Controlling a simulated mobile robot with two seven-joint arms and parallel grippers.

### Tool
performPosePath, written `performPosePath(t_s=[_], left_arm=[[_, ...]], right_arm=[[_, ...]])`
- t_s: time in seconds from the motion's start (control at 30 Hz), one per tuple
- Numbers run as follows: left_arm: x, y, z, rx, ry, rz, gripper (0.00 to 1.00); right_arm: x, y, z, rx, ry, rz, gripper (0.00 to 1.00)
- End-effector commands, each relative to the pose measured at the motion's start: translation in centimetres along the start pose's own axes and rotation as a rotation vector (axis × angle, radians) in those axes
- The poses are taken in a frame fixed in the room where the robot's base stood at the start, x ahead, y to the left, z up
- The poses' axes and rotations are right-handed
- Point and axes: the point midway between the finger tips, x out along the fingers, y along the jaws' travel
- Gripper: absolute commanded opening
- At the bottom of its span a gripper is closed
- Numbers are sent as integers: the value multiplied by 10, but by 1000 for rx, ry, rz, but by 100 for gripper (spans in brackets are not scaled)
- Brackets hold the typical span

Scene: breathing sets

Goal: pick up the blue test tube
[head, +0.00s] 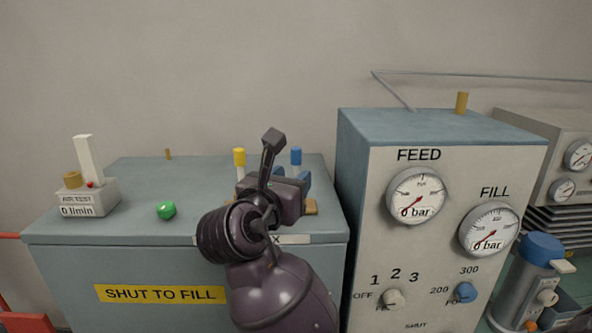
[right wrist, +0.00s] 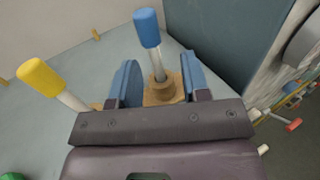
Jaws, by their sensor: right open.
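The blue test tube (head: 296,157) has a blue cap and stands upright on the blue-grey bench top, partly hidden behind my right gripper in the head view. The right gripper (head: 290,180) also shows in the head view. My left gripper is not in view.
A yellow-capped tube (head: 239,158) stands just left of the right gripper. A green knob (head: 166,210) and a white air test unit (head: 87,198) are further left. The tall FEED and FILL cabinet (head: 440,210) rises close on the right.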

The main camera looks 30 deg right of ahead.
Motion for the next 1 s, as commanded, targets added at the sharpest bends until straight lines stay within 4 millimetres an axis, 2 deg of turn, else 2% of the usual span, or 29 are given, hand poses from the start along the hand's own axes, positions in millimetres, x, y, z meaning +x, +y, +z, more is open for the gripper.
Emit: performPosePath(t_s=[0.17, 0.53, 0.87, 1.0], left_arm=[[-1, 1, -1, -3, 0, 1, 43], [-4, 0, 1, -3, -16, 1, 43], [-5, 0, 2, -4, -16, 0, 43], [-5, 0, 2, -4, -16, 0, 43]], right_arm=[[10, 1, 0, -1, 0, 0, 43], [53, 6, -5, -2, -1, -1, 43], [58, 6, -5, 0, 0, 0, 43], [58, 6, -5, 0, 0, 0, 21]])
